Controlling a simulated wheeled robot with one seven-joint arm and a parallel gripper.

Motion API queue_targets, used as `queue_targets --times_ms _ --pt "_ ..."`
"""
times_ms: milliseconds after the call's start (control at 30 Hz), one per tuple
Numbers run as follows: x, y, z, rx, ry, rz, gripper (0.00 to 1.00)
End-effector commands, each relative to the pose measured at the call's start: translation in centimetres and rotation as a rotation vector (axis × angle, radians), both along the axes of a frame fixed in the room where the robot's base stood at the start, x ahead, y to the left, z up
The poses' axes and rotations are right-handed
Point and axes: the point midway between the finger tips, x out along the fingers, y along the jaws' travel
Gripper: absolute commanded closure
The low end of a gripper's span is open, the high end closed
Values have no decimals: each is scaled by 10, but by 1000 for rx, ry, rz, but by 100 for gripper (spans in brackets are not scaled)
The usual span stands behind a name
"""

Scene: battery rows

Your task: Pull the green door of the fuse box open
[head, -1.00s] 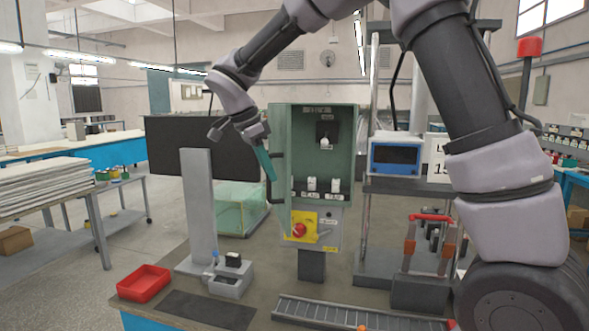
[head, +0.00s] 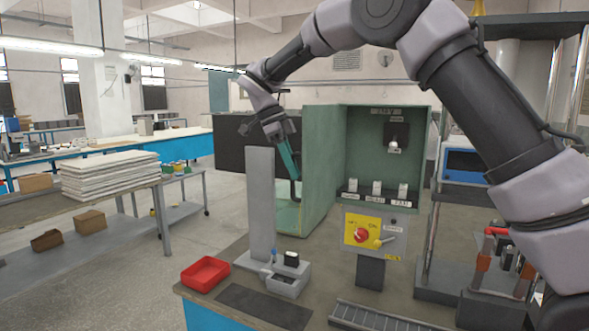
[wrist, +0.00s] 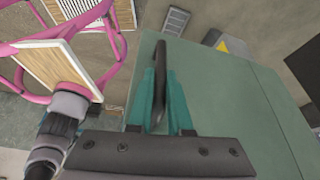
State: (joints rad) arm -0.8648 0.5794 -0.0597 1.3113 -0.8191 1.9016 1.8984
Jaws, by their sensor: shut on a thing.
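The fuse box (head: 385,112) stands open on the bench in the head view. Its inside shows a dark socket and several white fuses. The green door (head: 325,150) stands swung out at the box's left side, its broad face visible. In the wrist view, the handle (wrist: 160,65) runs between the fingers (wrist: 159,100), and the green door (wrist: 235,100) fills the right side.
A grey upright post (head: 262,200) stands left of the door, close to my gripper. A red tray (head: 206,273), a small grey box (head: 288,279) and a dark mat (head: 263,306) lie in front. A shelf rack (head: 432,235) stands right of the box.

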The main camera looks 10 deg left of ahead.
Motion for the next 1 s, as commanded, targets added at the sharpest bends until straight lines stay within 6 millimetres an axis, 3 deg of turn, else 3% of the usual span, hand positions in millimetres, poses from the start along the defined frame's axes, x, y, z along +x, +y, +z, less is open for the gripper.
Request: queue_targets --times_ms 267,300,367,767,1000 --pt "0 0 0 0 0 1 100" --pt "0 0 0 0 0 1 75" --pt "0 0 0 0 0 1 53" --pt "1 2 5 1 -2 2 53" --pt "2 19 42 2 -4 2 53"
